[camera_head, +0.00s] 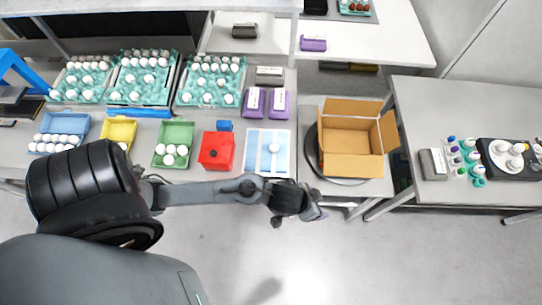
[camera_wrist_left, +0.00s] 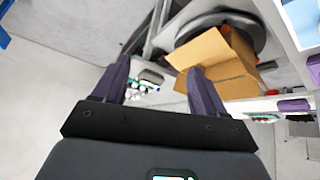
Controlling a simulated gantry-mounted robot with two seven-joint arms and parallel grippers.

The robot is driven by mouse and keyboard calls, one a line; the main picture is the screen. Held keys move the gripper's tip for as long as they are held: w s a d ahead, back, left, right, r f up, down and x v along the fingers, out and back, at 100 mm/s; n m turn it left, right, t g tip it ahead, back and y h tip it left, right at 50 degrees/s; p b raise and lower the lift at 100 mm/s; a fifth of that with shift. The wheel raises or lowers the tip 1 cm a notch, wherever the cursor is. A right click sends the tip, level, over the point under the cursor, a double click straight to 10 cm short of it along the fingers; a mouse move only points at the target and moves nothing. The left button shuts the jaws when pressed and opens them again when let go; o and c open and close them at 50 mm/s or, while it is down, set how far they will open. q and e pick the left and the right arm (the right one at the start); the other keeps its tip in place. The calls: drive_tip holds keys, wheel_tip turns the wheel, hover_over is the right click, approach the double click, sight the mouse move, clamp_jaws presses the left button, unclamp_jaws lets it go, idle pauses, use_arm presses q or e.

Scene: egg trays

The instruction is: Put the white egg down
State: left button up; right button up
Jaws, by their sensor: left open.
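A white egg (camera_head: 273,147) rests on the flat light-blue and white pad (camera_head: 256,165) at the right end of the long table. My left gripper (camera_head: 318,206) is out over the floor in front of the table, below and to the right of the pad, apart from the egg. In the left wrist view its two dark fingers (camera_wrist_left: 158,65) stand apart with nothing between them. The egg is not seen in the wrist view. My right gripper is not in view.
Blue (camera_head: 77,123), yellow (camera_head: 131,126) and green (camera_head: 190,132) trays and a red box (camera_head: 213,160) line the table front. Teal egg trays stand behind. An open cardboard box (camera_head: 352,158) stands right of the table; it also shows in the wrist view (camera_wrist_left: 212,50).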

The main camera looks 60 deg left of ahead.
use_arm(q)
drive_tip(key=shift+o, duration=0.3)
drive_tip(key=s+a+r+g+y, duration=0.1)
drive_tip(key=s+a+r+g, duration=0.1)
drive_tip(key=s+a, duration=0.5)
drive_tip(key=s+g, duration=0.1)
drive_tip(key=s, duration=0.3)
drive_tip(key=shift+a+r+m, duration=0.15)
drive_tip(key=shift+m, duration=0.15)
